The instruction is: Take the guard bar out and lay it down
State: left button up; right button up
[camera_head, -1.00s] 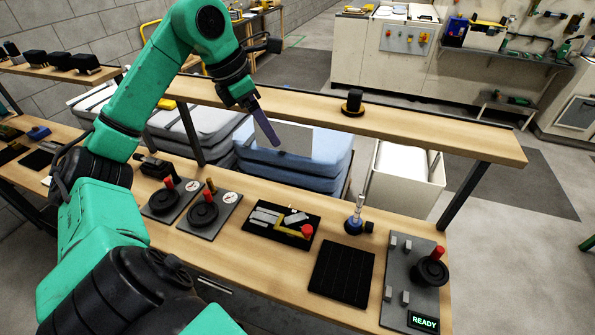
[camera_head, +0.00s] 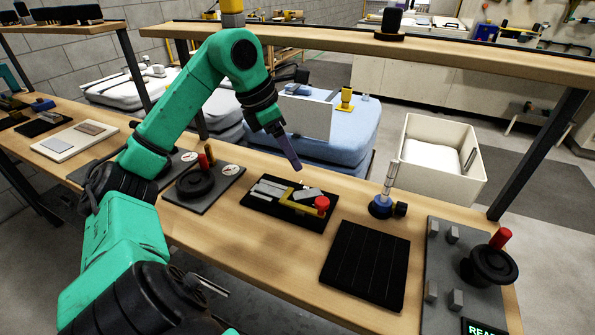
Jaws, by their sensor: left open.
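A black tray (camera_head: 252,207) on the bench holds several grey pieces (camera_head: 270,190), a yellow bar (camera_head: 300,207) and a red knob (camera_head: 322,203) at its right end. I cannot tell for sure which piece is the guard bar; the yellow bar looks most like it. My left gripper (camera_head: 297,166) is above the back edge of this tray, pointing down, seen edge-on, open and apart from the pieces. A black ribbed mat (camera_head: 365,262) lies empty to the right of the tray.
A blue-based upright glass-like stem (camera_head: 381,206) stands behind the mat. At right is a grey panel (camera_head: 446,268) with grey blocks and a red-handled black wheel (camera_head: 489,265). Left is another wheel panel (camera_head: 205,197). A wooden shelf (camera_head: 470,62) spans behind. Bare bench shows in front of the tray.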

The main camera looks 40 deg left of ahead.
aim_at(313, 192)
pick_arm(q)
jog(key=p+x, duration=0.1)
jog(key=x, duration=1.2)
jog(key=shift+d+f, duration=0.1)
jog(key=shift+f, duration=0.15)
jog(key=shift+r, duration=0.15)
grip_shut()
